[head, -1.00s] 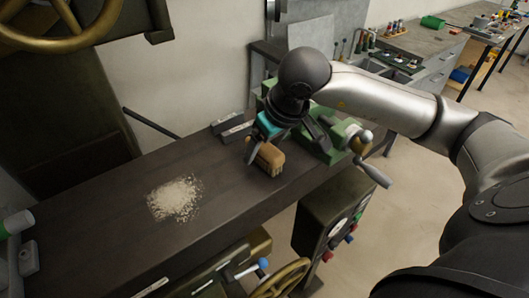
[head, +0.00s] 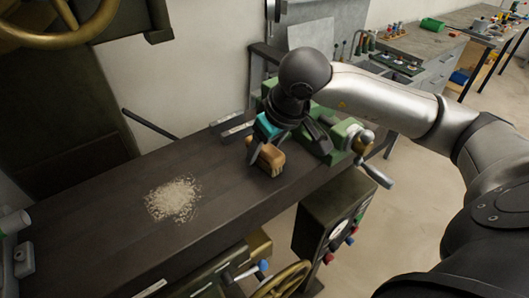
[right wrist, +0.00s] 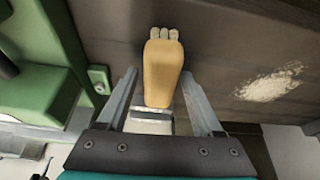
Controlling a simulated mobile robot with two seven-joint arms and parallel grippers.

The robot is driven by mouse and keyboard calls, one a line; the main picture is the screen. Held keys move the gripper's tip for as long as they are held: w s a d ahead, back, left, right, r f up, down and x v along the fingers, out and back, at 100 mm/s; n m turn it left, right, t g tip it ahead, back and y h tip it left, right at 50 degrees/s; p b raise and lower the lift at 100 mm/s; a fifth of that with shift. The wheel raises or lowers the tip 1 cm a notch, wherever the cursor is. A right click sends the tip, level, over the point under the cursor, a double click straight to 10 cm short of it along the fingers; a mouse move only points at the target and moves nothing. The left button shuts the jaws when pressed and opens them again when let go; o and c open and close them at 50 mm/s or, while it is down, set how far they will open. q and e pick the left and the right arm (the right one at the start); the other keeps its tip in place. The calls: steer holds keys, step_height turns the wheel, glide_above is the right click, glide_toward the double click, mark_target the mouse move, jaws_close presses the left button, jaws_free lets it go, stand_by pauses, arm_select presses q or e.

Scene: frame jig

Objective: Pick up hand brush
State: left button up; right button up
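The hand brush (head: 269,158) has a tan wooden body and pale bristle tufts at one end. It is at the right part of the dark machine table, beside the green vise. My right gripper (head: 264,146) is over it, pointing down. In the right wrist view the brush (right wrist: 163,72) lies between the two fingers of my right gripper (right wrist: 159,78), with a gap showing on each side. The gripper is open. My left gripper is not in view.
A pile of pale shavings (head: 173,199) lies on the dark table (head: 110,235). The green vise (head: 340,140) with its crank handle stands close to the right gripper. Grey metal blocks (head: 236,129) lie behind the brush. The table's left half is mostly clear.

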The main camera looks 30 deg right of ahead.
jaws_close()
stand_by(0.3)
steer(key=shift+r, duration=0.1)
steer(key=shift+r+p, duration=0.25)
steer(key=shift+p, duration=0.45)
step_height(320, 180, up, 20)
steer(key=shift+p, duration=0.3)
steer(key=shift+f, duration=0.1)
